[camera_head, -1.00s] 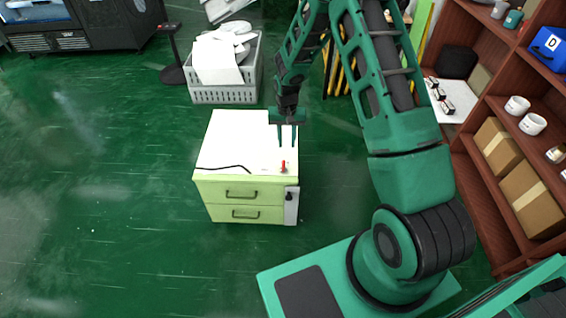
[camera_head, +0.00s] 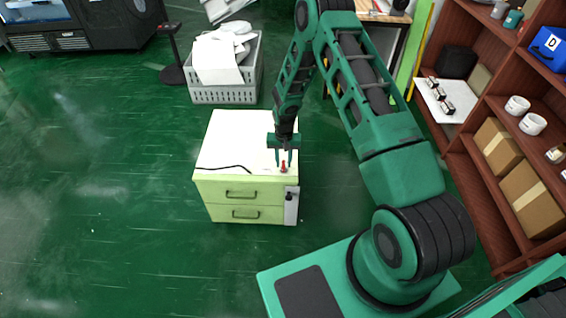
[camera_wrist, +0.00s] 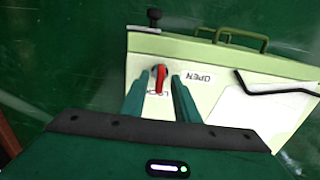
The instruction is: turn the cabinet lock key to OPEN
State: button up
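The light green cabinet (camera_head: 222,188) stands on the floor with two handled drawers on its front. The red lock key (camera_head: 283,167) stands on its top near the front right corner. In the wrist view the red key (camera_wrist: 160,78) shows between the fingertips, with a printed OPEN label (camera_wrist: 199,77) to its right and a partly hidden label below it. My gripper (camera_head: 283,160) points down at the key. In the wrist view my gripper (camera_wrist: 160,85) has its fingers apart, one on each side of the key, with visible gaps.
A black bent rod (camera_head: 225,168) lies on the cabinet top, left of the key. A black knob (camera_head: 289,196) sits on the cabinet's right front edge. A grey crate (camera_head: 225,93) stands behind. Brown shelves (camera_head: 470,160) stand right. Floor to the left is clear.

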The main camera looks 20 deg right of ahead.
jog(key=shift+f, duration=0.1)
jog(key=shift+c, duration=0.3)
grip_shut()
jog(key=shift+n, duration=0.4)
jog(key=n, duration=0.2)
jog(key=shift+n, duration=0.4)
jog(key=n, duration=0.3)
jog(key=shift+n, duration=0.3)
jog(key=n, duration=1)
jog(key=shift+n, duration=0.3)
jog(key=shift+w, duration=0.1)
